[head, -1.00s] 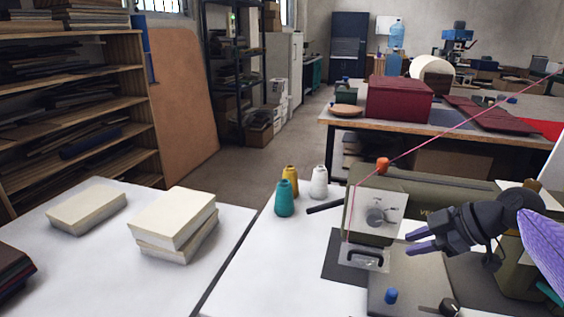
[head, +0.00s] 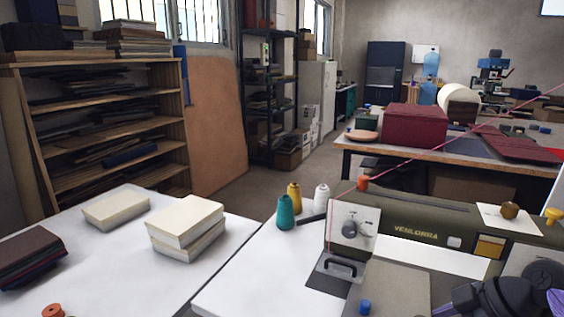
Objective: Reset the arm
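My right gripper (head: 448,309) is low at the right edge of the head view, cut off by the bottom of the picture. Only part of the dark wrist shows clearly, so I cannot tell whether its fingers are open or shut. It is in front of the olive sewing machine (head: 395,231), low over its right end. My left gripper is not in view.
Cream book blocks (head: 186,222) and dark red covers (head: 30,254) lie on the white table at left. Teal (head: 286,212), yellow and white thread cones stand behind the machine's left end. A back table (head: 362,149) carries a burgundy box (head: 415,125).

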